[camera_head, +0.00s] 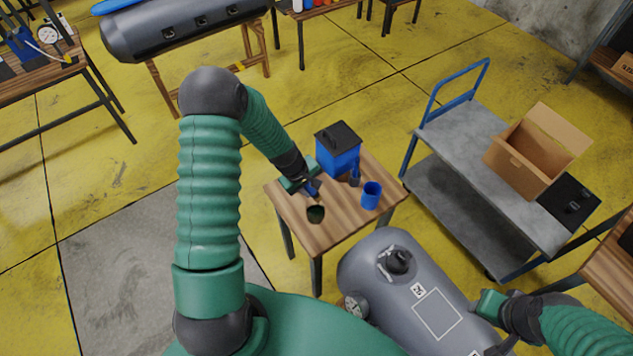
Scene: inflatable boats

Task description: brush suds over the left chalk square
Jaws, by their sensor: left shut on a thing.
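My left gripper (307,186) is over the small wooden table, shut on a small blue thing (313,192), perhaps the brush handle; the grip is partly hidden. A dark round thing (316,214) sits just below it, too small to tell whether a pot or a brush head. A blue cup (371,196) stands at the table's right side. A chalk square (437,314) shows as a white outline on the grey inflatable tube (375,262); only one square is clearly seen. My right gripper (486,304) is beside the tube's right side; its fingers are unclear.
The small table (330,234) also holds a blue box with a black lid (338,150) and a small dark item (355,177). The tube has a black valve (397,262) and a gauge (355,306). A grey cart (462,131) with an open carton (530,160) stands right.

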